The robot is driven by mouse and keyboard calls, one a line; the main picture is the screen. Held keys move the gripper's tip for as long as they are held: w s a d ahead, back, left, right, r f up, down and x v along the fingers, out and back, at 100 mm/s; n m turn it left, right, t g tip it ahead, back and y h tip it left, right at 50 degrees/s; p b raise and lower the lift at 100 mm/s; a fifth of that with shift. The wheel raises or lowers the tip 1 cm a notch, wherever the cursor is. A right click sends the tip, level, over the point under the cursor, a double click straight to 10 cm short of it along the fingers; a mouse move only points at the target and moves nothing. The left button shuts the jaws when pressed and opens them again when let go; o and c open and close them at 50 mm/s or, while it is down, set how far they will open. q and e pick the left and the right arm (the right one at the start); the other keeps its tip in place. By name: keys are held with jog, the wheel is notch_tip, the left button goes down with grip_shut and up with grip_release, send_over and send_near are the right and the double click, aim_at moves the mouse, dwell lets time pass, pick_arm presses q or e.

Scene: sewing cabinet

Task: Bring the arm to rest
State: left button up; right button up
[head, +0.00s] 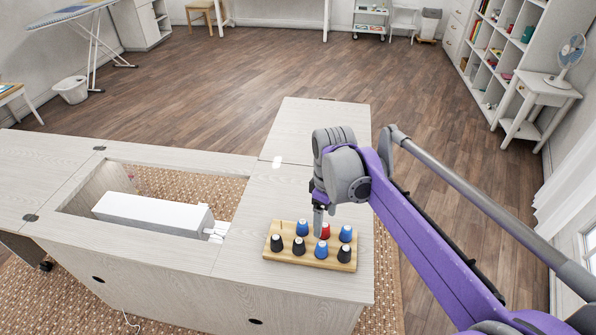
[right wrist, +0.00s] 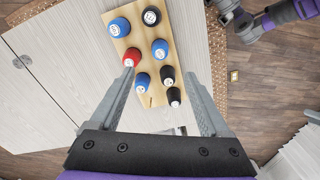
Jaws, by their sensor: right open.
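A wooden spool rack (head: 311,264) stands near the front right of the pale cabinet top. It carries black, blue and red spools on pegs, with a bare peg (head: 281,229) at its back left corner. The red spool (head: 325,230) is in the back row between two blue ones. My right gripper (head: 318,222) points down above the rack, close over the back row. In the right wrist view the right gripper (right wrist: 160,72) is open, with no spool held between its fingers; the rack (right wrist: 137,38) lies below them. My left gripper is not in view.
A white sewing machine (head: 150,212) lies in the cabinet opening to the left. The cabinet top (head: 250,215) around the rack is clear. A small white table with a fan (head: 569,52) and a shelf stand far right, an ironing board far left.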

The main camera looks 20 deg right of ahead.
jog(key=s+a+f+m+t+p, duration=0.1)
jog(key=s+a+m+t+p, duration=0.1)
jog(key=s, duration=0.5)
jog(key=s+a+f+m+t+p, duration=0.1)
jog(key=s+a+m+t+p, duration=0.2)
jog(key=s+a+m, duration=0.2)
jog(key=s, duration=0.3)
jog(key=shift+s, duration=0.3)
dwell(0.4)
